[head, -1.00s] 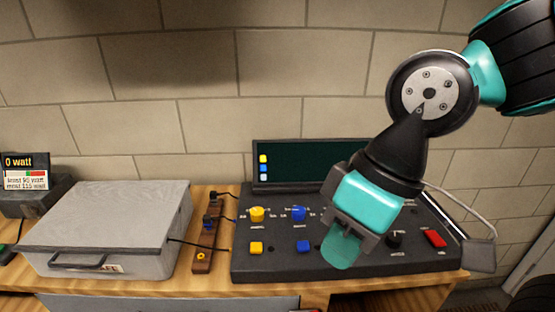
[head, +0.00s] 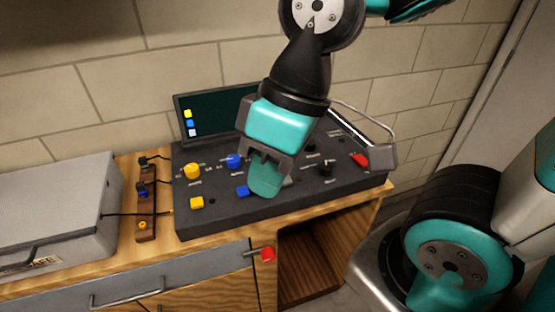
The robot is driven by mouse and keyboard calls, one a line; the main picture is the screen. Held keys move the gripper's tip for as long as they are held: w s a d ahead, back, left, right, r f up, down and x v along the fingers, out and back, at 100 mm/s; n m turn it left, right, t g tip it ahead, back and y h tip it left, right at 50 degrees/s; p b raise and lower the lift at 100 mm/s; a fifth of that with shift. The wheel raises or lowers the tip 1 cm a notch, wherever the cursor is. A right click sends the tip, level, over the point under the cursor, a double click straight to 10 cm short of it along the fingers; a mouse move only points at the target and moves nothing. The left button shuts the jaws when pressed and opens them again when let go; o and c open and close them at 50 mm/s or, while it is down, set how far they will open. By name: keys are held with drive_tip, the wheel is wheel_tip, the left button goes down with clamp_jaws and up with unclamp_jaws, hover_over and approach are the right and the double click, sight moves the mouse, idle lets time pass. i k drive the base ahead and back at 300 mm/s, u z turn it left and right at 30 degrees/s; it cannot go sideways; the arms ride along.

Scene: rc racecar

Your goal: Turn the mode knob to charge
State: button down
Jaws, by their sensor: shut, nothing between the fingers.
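The dark control console (head: 215,213) sits on the wooden bench. A black knob (head: 327,168) stands on its right part, with a small label under it too blurred to read; it looks like the mode knob, and its setting cannot be made out. My gripper (head: 264,182) is shut and empty, pointing down over the middle of the console, left of the black knob and apart from it in the picture. It hides part of the panel. A yellow knob (head: 192,171) and a blue knob (head: 233,161) show to its left.
A red switch (head: 359,160) is right of the black knob, near a grey padlock-like piece (head: 383,156) on a cable. Yellow (head: 197,203) and blue (head: 242,191) buttons line the console's front. A grey metal box (head: 60,215) stands left. A dark screen (head: 215,108) rises behind.

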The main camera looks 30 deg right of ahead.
sight(326, 168)
drive_tip(key=u, duration=0.05)
drive_tip(key=k, duration=0.5)
drive_tip(key=u, duration=1.1)
drive_tip(key=i, duration=0.65)
drive_tip(key=z, duration=1.2)
